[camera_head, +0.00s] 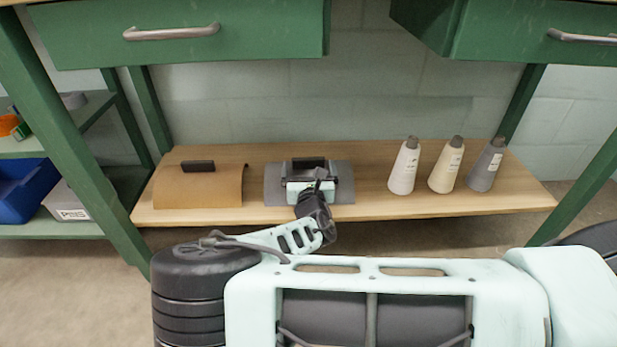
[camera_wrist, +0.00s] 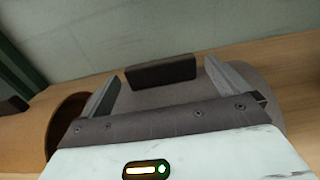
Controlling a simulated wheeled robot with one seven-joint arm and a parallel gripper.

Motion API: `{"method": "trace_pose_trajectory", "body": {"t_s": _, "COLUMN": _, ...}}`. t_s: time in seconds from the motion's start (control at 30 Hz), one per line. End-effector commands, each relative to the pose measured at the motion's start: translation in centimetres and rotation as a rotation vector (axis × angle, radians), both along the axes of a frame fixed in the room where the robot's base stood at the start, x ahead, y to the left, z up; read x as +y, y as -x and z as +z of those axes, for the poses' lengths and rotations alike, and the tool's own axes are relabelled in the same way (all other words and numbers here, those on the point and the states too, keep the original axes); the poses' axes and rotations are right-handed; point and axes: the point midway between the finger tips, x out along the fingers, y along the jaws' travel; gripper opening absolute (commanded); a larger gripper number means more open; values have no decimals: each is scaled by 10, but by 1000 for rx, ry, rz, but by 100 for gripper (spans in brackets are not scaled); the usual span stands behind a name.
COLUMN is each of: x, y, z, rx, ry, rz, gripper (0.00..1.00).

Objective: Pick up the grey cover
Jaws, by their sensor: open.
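The grey cover (camera_head: 344,190) lies on the wooden shelf, a low curved piece with a dark handle (camera_head: 308,163) on top. My gripper (camera_head: 310,176) is over the cover and hides its middle in the head view. In the wrist view, my gripper (camera_wrist: 161,74) is open, one finger to each side of the dark handle (camera_wrist: 160,73), with space left on both sides. The grey cover's surface (camera_wrist: 155,98) shows between the fingers and past the right finger. I cannot tell whether the fingers touch the cover.
A brown cover (camera_head: 198,187) with a dark handle lies to the left on the wooden shelf (camera_head: 450,203). Green drawers (camera_head: 180,45) hang above, and green legs (camera_head: 70,130) flank the shelf.

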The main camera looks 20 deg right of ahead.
Motion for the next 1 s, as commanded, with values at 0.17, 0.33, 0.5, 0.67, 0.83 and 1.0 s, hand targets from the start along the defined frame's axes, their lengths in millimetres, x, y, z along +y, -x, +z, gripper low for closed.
{"method": "trace_pose_trajectory", "body": {"t_s": 0.17, "x": -1, "y": -5, "z": 1, "rx": 0, "ry": 1, "rz": 1, "gripper": 100}}
{"method": "trace_pose_trajectory", "body": {"t_s": 0.33, "x": -1, "y": -4, "z": 1, "rx": 0, "ry": 1, "rz": 1, "gripper": 86}}
{"method": "trace_pose_trajectory", "body": {"t_s": 0.5, "x": -1, "y": -4, "z": 1, "rx": 0, "ry": 1, "rz": 1, "gripper": 55}}
{"method": "trace_pose_trajectory", "body": {"t_s": 0.67, "x": -1, "y": -4, "z": 1, "rx": -1, "ry": 1, "rz": 1, "gripper": 55}}
{"method": "trace_pose_trajectory", "body": {"t_s": 0.83, "x": -1, "y": -4, "z": 7, "rx": -1, "ry": 1, "rz": 1, "gripper": 55}}
{"method": "trace_pose_trajectory", "body": {"t_s": 1.0, "x": -1, "y": -4, "z": 30, "rx": -2, "ry": 1, "rz": 1, "gripper": 55}}
